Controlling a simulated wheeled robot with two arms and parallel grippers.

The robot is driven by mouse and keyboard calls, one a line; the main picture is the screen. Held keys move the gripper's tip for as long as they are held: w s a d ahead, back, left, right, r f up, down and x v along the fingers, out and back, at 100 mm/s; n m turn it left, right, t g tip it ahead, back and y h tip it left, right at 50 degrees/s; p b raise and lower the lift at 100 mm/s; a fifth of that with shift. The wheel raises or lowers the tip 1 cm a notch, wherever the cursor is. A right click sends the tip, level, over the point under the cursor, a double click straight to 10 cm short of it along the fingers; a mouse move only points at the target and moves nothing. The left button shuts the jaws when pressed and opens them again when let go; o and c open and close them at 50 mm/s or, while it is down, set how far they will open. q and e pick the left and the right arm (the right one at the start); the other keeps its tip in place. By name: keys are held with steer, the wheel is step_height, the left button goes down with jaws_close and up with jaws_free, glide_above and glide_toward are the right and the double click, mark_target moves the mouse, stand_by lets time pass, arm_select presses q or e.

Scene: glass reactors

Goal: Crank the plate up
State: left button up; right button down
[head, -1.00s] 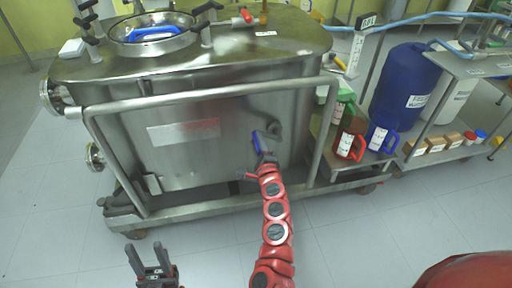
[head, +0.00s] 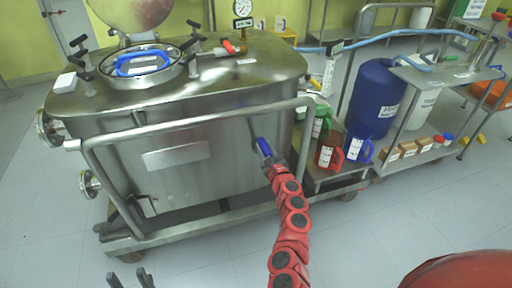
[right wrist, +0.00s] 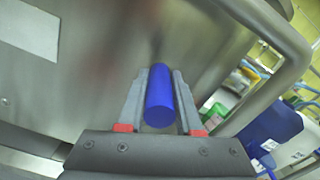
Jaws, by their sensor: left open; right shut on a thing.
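A blue cylindrical handle (head: 264,147) is in front of the steel tank's front wall, below the front rail. My right gripper (head: 269,162) is shut on it. In the right wrist view the blue handle (right wrist: 160,98) lies lengthwise between the two fingers of my right gripper (right wrist: 160,92). Whether a crank arm joins the handle to the tank is hidden. I cannot identify the plate; only a pale label (head: 176,154) shows on the tank wall. My left gripper (head: 132,278) is open and empty at the bottom edge, partly cut off, over the floor.
The tank (head: 225,165) stands on a wheeled frame with a tubular rail (head: 200,121) close above my right gripper. A side shelf holds a red jug (head: 329,150) and a blue jug (head: 359,150). A blue drum (head: 378,98) stands behind. The floor in front is clear.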

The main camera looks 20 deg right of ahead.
steer(key=shift+d, duration=0.85)
steer(key=c, duration=0.6)
jaws_free()
steer(key=shift+s, duration=0.1)
steer(key=s+p, duration=0.3)
steer(key=s, duration=1.4)
steer(key=shift+s+d, duration=0.15)
steer(key=shift+d, duration=0.05)
